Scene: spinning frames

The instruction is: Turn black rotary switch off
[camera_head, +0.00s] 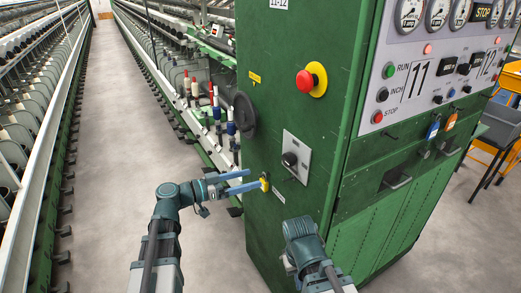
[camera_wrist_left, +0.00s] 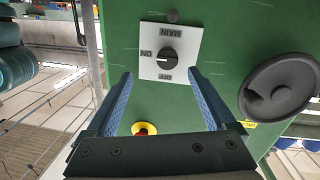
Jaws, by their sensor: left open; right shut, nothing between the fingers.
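The black rotary switch (camera_head: 289,159) sits on a pale square plate (camera_head: 301,145) on the side of the green cabinet. In the left wrist view the switch (camera_wrist_left: 170,60) shows upside down, its white mark pointing left at the ON label; OFF is below it. The plate (camera_wrist_left: 190,36) also reads MAIN. My left gripper (camera_head: 255,179) is open and empty, left of and below the switch in the head view. In the left wrist view its blue fingers (camera_wrist_left: 160,72) spread either side of the plate's lower edge. My right arm shows low centre; its gripper is hidden.
A red emergency button (camera_head: 311,81) is above the switch. A black handwheel (camera_head: 245,114) is left of it. A yellow fitting (camera_head: 264,181) sits by my left fingertips. Spinning machines line the left; the grey aisle (camera_head: 112,120) is clear.

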